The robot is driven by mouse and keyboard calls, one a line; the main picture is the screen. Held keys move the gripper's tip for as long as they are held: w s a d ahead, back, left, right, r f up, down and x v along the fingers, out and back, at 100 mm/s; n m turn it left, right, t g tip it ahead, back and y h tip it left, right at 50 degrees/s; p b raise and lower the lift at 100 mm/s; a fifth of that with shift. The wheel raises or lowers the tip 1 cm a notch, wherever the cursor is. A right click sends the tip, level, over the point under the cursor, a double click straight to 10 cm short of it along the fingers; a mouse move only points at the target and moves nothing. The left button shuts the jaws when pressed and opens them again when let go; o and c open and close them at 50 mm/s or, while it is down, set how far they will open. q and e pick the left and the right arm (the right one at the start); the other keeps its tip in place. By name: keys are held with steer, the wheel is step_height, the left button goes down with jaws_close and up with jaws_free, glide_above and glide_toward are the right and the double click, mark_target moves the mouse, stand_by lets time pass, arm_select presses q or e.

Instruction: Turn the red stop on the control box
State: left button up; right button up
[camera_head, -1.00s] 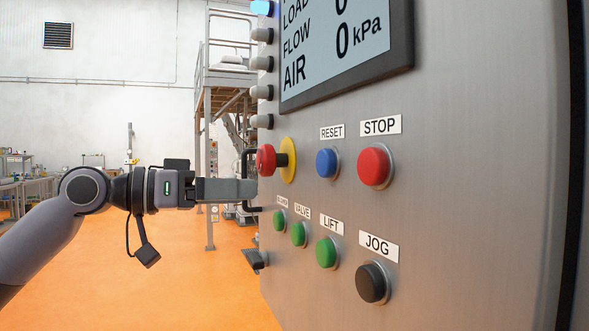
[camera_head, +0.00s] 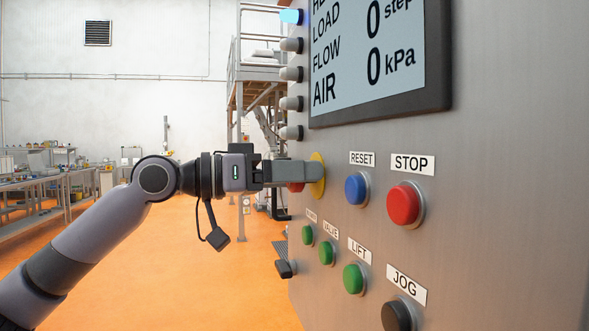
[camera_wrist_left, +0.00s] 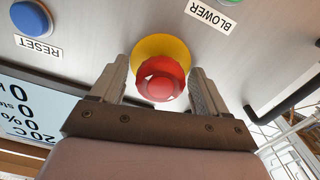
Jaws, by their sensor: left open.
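The red mushroom stop (camera_head: 296,187) sits on a yellow disc (camera_head: 318,175) on the control box (camera_head: 500,200). In the head view the fingers hide most of it. In the left wrist view the red stop (camera_wrist_left: 160,78) shows whole in front of its yellow disc (camera_wrist_left: 150,46). My left gripper (camera_head: 310,174) points at the panel, its fingertips close to the disc. In the left wrist view my left gripper (camera_wrist_left: 158,68) is open, with one finger on each side of the red stop and small gaps visible. My right gripper is in neither view.
A separate red button (camera_head: 404,204) labelled STOP and a blue RESET button (camera_head: 356,189) are to the right. Green buttons (camera_head: 354,278) and a black JOG button (camera_head: 397,315) sit below. A dark handle (camera_wrist_left: 285,102) is beside the gripper. Open orange floor lies left.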

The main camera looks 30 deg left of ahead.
arm_select(q)
steer(key=c, duration=1)
steer(key=m, duration=0.2)
steer(key=shift+m, duration=0.3)
steer(key=shift+m+b, duration=0.35)
steer(key=shift+m, duration=2.15)
